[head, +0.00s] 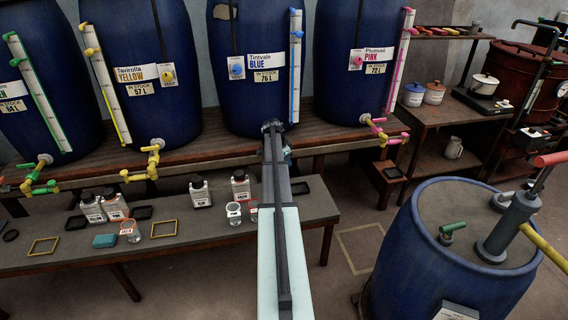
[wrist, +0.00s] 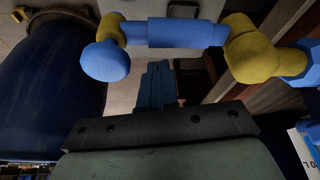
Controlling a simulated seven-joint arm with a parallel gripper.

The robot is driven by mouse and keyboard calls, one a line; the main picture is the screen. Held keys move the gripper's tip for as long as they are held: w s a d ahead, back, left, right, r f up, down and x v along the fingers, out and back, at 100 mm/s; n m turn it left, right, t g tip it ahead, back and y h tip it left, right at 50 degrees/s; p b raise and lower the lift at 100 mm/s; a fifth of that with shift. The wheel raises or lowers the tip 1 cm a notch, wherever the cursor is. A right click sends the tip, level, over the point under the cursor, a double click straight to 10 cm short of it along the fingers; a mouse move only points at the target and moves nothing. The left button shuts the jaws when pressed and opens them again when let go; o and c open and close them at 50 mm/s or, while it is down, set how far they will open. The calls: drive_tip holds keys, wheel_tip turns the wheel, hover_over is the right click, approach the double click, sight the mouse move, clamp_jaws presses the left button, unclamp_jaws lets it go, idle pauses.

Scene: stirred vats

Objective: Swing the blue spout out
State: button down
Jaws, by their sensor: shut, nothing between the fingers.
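The blue spout (wrist: 185,32) spans the upper part of the wrist view. It is a blue pipe between two olive-yellow joints, with a rounded blue end (wrist: 105,61) at the left and another blue piece at the right edge. In the head view my arm hides most of it, in front of the vat marked BLUE (head: 258,100). My gripper (wrist: 157,68) is shut and empty. Its fingertips sit just below the middle of the pipe in the wrist view; I cannot tell whether they touch it. In the head view my gripper (head: 272,127) is at the shelf edge below the blue vat.
Yellow taps (head: 150,160) lie to the left and pink taps (head: 380,131) to the right. A low bench (head: 170,232) holds bottles and jars. A blue barrel (head: 425,255) with a pump stands at the right front. Open floor lies between bench and barrel.

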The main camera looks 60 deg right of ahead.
wheel_tip(320, 180, up, 10)
drive_tip(key=shift+w+a, duration=0.35)
drive_tip(key=shift+w, duration=0.05)
drive_tip(key=w+a+f+n+y, duration=0.1)
drive_tip(key=a+f+n, duration=0.3)
drive_tip(key=a+f, duration=0.8)
drive_tip(key=w+a+f+n+y, duration=0.1)
drive_tip(key=a+f+n, duration=0.5)
drive_tip(key=a, duration=1)
drive_tip(key=w+a+f+n+y, duration=0.1)
drive_tip(key=w+a+f, duration=0.1)
drive_tip(key=a+f, duration=1.2)
drive_tip(key=s+a+f+n+g, duration=0.1)
drive_tip(key=s+a+f+n, duration=0.25)
drive_tip(key=s+a, duration=0.45)
drive_tip(key=s+a+f+n+g, duration=0.1)
drive_tip(key=s+a+f+n, duration=0.3)
drive_tip(key=a, duration=0.9)
drive_tip(key=s+a+f+n+g, duration=0.1)
drive_tip(key=s+a+n, duration=0.1)
drive_tip(key=s+a, duration=0.4)
drive_tip(key=s+a+n+g, duration=0.1)
drive_tip(key=s+a+n, duration=0.2)
drive_tip(key=s, duration=1)
drive_tip(key=a, duration=0.3)
drive_tip(key=shift+f+n+g, duration=0.3)
drive_tip(key=shift+f+n, duration=0.05)
